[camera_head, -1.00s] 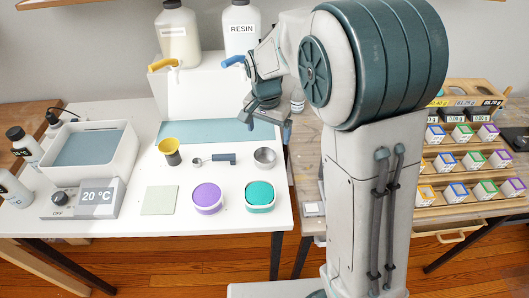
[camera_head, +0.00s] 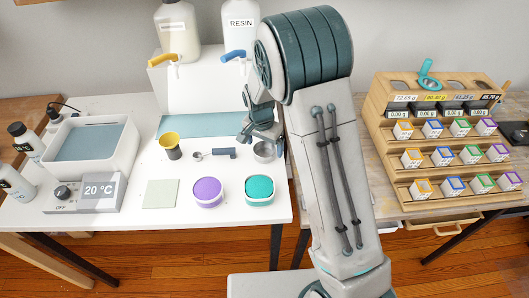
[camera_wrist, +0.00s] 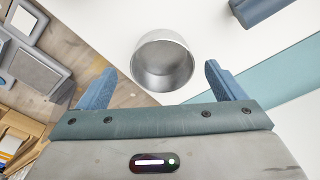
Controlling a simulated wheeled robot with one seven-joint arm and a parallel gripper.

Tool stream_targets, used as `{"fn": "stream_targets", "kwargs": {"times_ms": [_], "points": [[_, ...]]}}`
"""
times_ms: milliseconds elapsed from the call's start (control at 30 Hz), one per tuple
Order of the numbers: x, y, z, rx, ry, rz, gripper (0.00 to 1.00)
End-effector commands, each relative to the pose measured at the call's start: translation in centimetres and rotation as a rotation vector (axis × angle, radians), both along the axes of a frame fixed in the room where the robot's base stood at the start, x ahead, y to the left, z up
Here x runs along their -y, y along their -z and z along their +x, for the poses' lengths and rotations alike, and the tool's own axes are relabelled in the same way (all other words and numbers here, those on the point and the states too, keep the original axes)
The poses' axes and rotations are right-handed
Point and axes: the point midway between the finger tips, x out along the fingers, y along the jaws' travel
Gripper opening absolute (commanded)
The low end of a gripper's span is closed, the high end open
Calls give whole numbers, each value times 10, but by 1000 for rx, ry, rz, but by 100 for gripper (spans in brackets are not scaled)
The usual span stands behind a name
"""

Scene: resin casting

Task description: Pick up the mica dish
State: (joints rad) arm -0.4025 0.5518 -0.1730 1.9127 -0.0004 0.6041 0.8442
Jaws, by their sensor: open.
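In the wrist view the dish (camera_wrist: 163,62) lies ahead of my gripper, roughly centred between the two blue fingers. Its inside looks bare grey. My gripper (camera_head: 261,136) is open and empty, fingers pointing down, just behind and above the dish in the head view. In the wrist view the fingers (camera_wrist: 160,80) are apart and do not appear to touch the dish.
A teal tub (camera_head: 260,185) and a purple tub (camera_head: 208,188) stand in front of the dish. A yellow-rimmed dark cup (camera_head: 172,147) is to the left. A resin bottle (camera_head: 240,28) stands behind on a white stand. A wooden rack (camera_head: 390,128) is at right.

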Motion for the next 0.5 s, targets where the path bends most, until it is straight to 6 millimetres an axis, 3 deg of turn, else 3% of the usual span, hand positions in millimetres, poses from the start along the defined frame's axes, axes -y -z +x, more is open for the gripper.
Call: {"fn": "stream_targets", "kwargs": {"times_ms": [200,500], "points": [[1,26,5,-2,-1,0,89],[1,31,6,1,0,1,89]]}}
